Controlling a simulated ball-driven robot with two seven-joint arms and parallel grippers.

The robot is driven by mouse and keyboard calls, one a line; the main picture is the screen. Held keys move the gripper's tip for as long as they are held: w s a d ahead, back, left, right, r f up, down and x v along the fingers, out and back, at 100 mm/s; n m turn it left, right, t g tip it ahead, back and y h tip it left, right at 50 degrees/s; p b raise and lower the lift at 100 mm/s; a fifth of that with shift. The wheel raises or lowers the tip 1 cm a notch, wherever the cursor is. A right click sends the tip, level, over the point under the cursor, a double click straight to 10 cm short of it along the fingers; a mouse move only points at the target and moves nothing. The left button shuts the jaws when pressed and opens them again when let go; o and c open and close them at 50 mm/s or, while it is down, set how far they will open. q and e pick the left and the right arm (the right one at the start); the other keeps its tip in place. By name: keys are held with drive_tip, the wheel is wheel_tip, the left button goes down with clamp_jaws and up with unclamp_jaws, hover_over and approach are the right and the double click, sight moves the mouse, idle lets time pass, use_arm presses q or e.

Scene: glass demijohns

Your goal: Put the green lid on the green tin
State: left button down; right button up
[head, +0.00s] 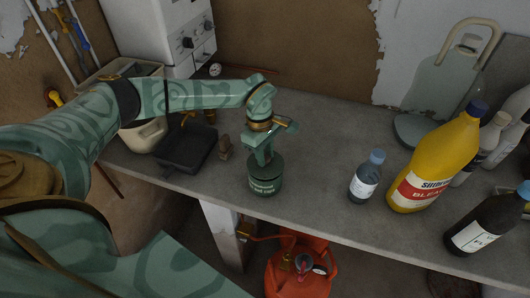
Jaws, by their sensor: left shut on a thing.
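The green tin (265,183), a short dark green cylinder with pale lettering, stands upright on the grey worktop near its front edge. My left gripper (263,157) reaches in from the left and points down directly over the tin's top. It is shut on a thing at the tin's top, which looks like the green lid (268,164). The lid and tin are nearly the same dark green, so I cannot tell whether the lid is seated or just above the rim. My right gripper is not in view.
A black tray (186,149) and a small brown object (225,147) are left. The worktop (320,150) between tin and bottles is clear.

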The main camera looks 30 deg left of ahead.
use_arm(q)
drive_tip(key=shift+f, duration=0.7)
idle(1.4)
drive_tip(key=c, duration=0.8)
unclamp_jaws()
drive_tip(key=shift+o, duration=0.2)
drive_tip(key=r+p, duration=0.4)
drive_tip(key=a+r+p, duration=0.1)
drive_tip(key=r+p, duration=0.1)
drive_tip(key=r, duration=0.1)
